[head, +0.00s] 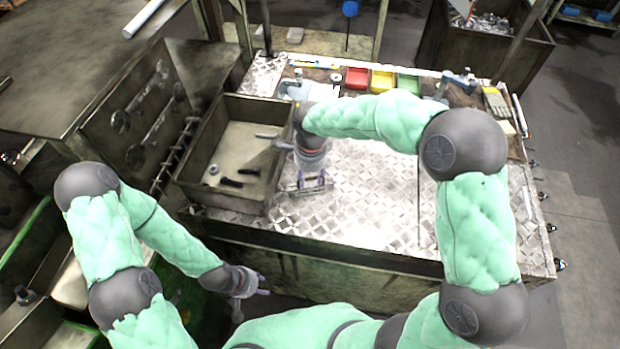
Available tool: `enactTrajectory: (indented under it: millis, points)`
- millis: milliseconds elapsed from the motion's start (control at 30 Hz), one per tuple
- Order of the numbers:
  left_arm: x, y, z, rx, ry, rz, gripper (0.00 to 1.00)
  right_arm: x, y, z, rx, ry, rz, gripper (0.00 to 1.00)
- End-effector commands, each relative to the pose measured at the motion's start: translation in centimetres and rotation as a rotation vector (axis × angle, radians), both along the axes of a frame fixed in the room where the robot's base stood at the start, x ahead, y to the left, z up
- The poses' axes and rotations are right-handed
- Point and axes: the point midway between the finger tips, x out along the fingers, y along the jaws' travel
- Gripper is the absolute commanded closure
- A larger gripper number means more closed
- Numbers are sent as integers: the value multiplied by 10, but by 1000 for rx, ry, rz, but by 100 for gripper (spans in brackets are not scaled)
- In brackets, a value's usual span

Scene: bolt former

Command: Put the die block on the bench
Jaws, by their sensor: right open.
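The bench (375,215) has a bright diamond-plate metal top. My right gripper (309,184) is open over the bench top, just right of a grey open tray (236,203). I see nothing held between its fingers, and I cannot tell whether it touches the surface. My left gripper (250,294) hangs low in front of the bench, its fingers spread and empty. I cannot pick out the die block with certainty. The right forearm and wrist hide part of the bench and the tray's right side.
The tray holds a small grey ring-like part (213,169) and dark pieces (231,182). Red (357,78), yellow (382,80) and green (407,83) bins line the back of the bench. A dark scrap crate (440,55) stands behind.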

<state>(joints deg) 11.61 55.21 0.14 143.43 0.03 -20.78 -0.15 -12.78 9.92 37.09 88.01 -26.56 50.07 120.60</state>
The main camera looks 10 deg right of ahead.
Motion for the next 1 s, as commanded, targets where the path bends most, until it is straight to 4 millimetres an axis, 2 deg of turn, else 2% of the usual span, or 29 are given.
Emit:
enactTrajectory:
  millis: [33, 200, 400, 600, 1000]
  points:
    - [0, 0, 2, 0, 0, 0, 60, 0, 0, 14, 2, -5, 0, 59]
    - [0, 0, 5, 0, 0, 0, 60, -1, 0, 48, 1, -4, 0, 59]
    - [0, 0, 8, 0, 0, 0, 60, -3, 0, 80, 1, -3, 0, 59]
    - [0, 0, 9, 0, 0, 0, 60, -4, 0, 94, 0, -1, 1, 59]
    - [0, 0, 11, 0, 0, 0, 60, -4, 0, 97, 0, 0, 0, 59]
